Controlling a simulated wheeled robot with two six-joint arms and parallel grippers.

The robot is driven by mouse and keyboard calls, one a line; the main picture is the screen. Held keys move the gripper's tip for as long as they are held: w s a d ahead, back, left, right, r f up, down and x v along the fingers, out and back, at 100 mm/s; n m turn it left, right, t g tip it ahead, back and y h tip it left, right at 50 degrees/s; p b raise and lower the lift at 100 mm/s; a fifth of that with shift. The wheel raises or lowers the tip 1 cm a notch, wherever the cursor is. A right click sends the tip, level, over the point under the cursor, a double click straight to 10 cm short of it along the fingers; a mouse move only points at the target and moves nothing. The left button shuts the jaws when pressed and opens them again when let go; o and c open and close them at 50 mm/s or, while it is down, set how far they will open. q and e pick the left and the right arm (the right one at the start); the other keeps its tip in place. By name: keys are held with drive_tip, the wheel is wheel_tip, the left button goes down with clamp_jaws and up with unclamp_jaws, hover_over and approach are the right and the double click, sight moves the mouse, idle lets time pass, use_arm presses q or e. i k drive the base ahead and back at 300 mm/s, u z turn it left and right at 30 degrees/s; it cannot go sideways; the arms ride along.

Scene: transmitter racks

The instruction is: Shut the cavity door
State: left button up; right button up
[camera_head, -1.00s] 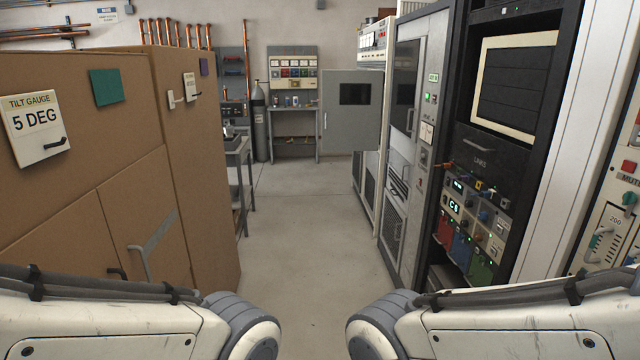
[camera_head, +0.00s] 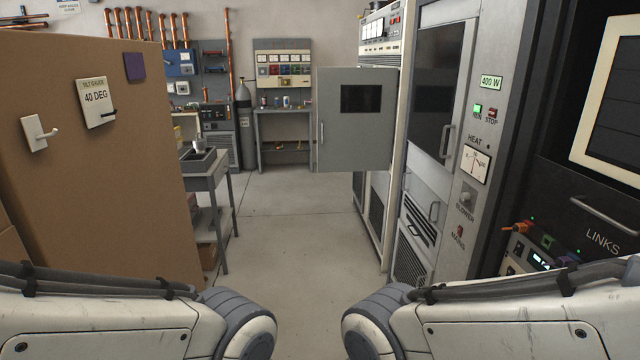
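A grey door (camera_head: 355,121) with a dark window and a vertical handle at its left edge stands swung open into the aisle. I take it for the cavity door. Its right edge meets the tall pale rack (camera_head: 381,205) on the right side, which has meters along its top. The opening behind the door is hidden from here. The door is well ahead of me, beyond arm's length. My two arms show at the bottom left and bottom right, but neither gripper is in view.
The aisle floor (camera_head: 290,232) ahead is clear. A brown cabinet (camera_head: 100,165) and a grey trolley (camera_head: 212,185) line the left. A grey rack (camera_head: 470,135) marked 400 W and a black LINKS rack (camera_head: 590,215) line the right. A bench (camera_head: 285,112) and gas cylinder (camera_head: 244,125) stand at the back.

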sight(355, 106)
drive_tip(key=i, duration=2.2)
drive_tip(key=z, duration=0.55)
drive_tip(key=i, duration=1.1)
drive_tip(key=u, duration=0.65)
